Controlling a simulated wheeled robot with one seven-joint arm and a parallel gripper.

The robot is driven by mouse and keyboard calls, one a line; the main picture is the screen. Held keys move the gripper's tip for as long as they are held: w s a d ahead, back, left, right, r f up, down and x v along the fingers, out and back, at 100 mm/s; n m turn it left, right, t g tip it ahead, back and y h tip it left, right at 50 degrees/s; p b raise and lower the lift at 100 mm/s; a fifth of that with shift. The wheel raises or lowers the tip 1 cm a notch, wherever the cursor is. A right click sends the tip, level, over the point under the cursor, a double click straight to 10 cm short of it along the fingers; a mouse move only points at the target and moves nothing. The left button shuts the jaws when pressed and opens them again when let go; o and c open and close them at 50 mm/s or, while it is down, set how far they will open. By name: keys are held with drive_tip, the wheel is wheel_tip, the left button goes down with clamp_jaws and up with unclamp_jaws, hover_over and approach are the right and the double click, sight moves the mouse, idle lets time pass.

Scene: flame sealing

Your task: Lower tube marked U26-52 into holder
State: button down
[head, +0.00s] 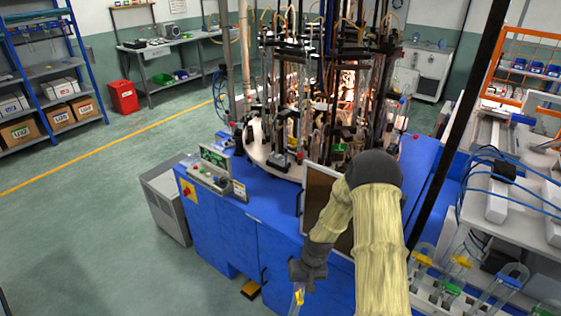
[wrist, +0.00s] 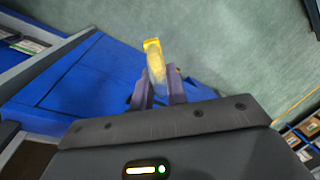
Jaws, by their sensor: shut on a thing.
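My gripper (head: 300,283) is low in front of the blue machine cabinet, in the lower middle of the head view. It is shut on a clear tube with a yellow marking (head: 299,297), and the tube's lower part runs out of the picture. In the wrist view my gripper (wrist: 158,88) has its two dark fingers on either side of the tube (wrist: 155,58), whose yellow end points away from the wrist. I cannot read any marking on it. Dark upright holders stand on the machine's round table (head: 258,155), well behind and above my gripper; I cannot tell which one is meant.
The blue cabinet (head: 225,230) carries a control panel (head: 208,178). Orange glow shows among the machine's rods. A rack at the lower right holds several tubes with yellow, green and blue markings (head: 452,288). A yellow pedal (head: 250,288) lies on the floor. The green floor at left is clear.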

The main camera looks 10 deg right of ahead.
wheel_tip(320, 180, up, 11)
drive_tip(key=p, duration=1.1)
drive_tip(key=shift+d, duration=0.4)
drive_tip(key=shift+f, duration=0.1)
